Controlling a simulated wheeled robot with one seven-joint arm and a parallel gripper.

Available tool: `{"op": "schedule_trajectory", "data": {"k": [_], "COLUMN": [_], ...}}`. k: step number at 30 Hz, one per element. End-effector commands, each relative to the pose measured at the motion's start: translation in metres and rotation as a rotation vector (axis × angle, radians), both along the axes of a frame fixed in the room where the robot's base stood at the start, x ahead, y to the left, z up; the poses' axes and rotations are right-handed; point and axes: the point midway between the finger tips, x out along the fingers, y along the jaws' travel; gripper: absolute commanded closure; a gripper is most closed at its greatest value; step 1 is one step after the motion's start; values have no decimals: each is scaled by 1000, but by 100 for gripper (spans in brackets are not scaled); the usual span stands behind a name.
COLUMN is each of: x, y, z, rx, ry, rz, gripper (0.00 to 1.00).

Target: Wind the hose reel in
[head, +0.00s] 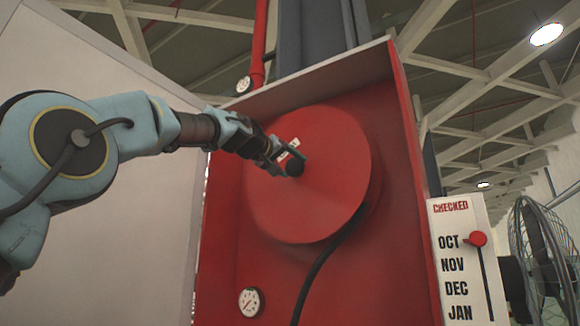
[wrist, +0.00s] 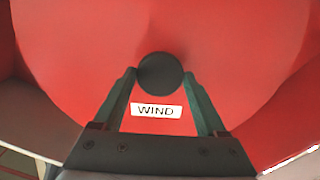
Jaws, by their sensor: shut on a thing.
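The hose reel (head: 330,140) is a large red disc inside an open red cabinet, and it fills most of the wrist view (wrist: 225,50). A dark round knob (head: 295,168) sticks out from the reel's face, left of its middle. It also shows in the wrist view (wrist: 160,72), above a white label reading "WIND" (wrist: 156,110). My gripper (head: 284,160) is shut on the knob, with one finger on each side of it. A black hose (head: 325,255) leaves the reel's lower right and hangs down out of view.
The red cabinet's side wall (head: 412,190) stands right of the reel. A pressure gauge (head: 250,301) sits at the cabinet's lower left. A "CHECKED" month board (head: 459,270) with a red slider (head: 478,239) and a fan (head: 545,255) stand at the right. A white panel (head: 110,240) is behind my arm.

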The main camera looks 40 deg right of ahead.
Motion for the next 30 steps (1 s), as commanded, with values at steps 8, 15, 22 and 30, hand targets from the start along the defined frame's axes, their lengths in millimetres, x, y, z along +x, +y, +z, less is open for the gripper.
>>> {"op": "schedule_trajectory", "data": {"k": [8,15,22,30], "x": [0,0,0,-3], "y": [-1,-1,0,14], "z": [-3,-3,-1,-3], "rx": [9,7,4,0], "ry": [-6,-5,-5,-6], "rz": [-1,-1,0,2], "gripper": [100,11,0,0]}}
